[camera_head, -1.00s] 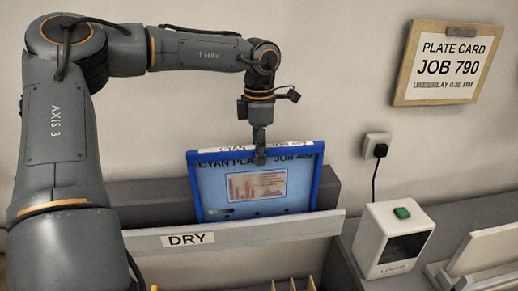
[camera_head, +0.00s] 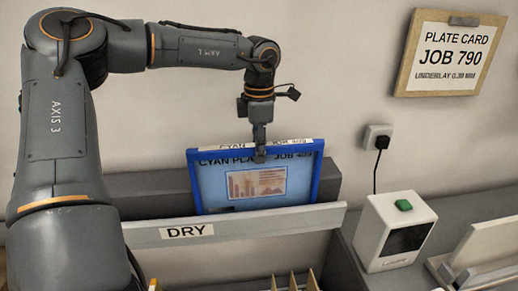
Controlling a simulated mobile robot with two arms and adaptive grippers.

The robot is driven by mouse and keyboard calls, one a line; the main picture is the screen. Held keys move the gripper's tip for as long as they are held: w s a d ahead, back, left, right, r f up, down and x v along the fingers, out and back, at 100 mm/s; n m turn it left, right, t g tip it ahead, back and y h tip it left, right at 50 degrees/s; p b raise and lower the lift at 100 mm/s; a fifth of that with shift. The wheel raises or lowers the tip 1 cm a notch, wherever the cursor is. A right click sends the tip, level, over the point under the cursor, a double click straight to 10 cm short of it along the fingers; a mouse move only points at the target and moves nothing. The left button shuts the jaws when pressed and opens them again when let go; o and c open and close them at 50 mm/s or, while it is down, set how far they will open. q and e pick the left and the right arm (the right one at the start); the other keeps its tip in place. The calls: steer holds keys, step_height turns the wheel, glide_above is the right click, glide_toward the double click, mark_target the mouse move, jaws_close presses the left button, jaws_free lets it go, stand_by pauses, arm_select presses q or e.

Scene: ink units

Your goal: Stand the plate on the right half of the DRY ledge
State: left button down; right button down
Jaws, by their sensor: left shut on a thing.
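The blue-framed plate (camera_head: 214,187), marked as a cyan plate with a job number, stands nearly upright behind the front rail of the DRY ledge (camera_head: 275,222). It is at the right part of the ledge, and the rail hides its lower edge. My left gripper (camera_head: 260,156) comes down from above and is shut on the plate's top edge, near its middle. Whether the plate's bottom rests on the ledge is hidden. My right gripper is not in view.
A white device with a green button (camera_head: 404,205) stands right of the ledge, below a wall socket (camera_head: 378,138). A plate card (camera_head: 450,55) reading JOB 790 hangs on the wall. Wooden dividers (camera_head: 294,282) stand below the ledge. The ledge's left part looks empty where visible.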

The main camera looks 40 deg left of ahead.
arm_select(q)
steer(key=shift+d+f, duration=0.1)
steer(key=shift+f, duration=0.1)
steer(key=c, duration=1.1)
jaws_free()
step_height(320, 180, up, 12)
step_height(320, 180, up, 5)
steer(key=p, duration=0.4)
steer(key=shift+s+p, duration=0.1)
steer(key=shift+p, duration=0.3)
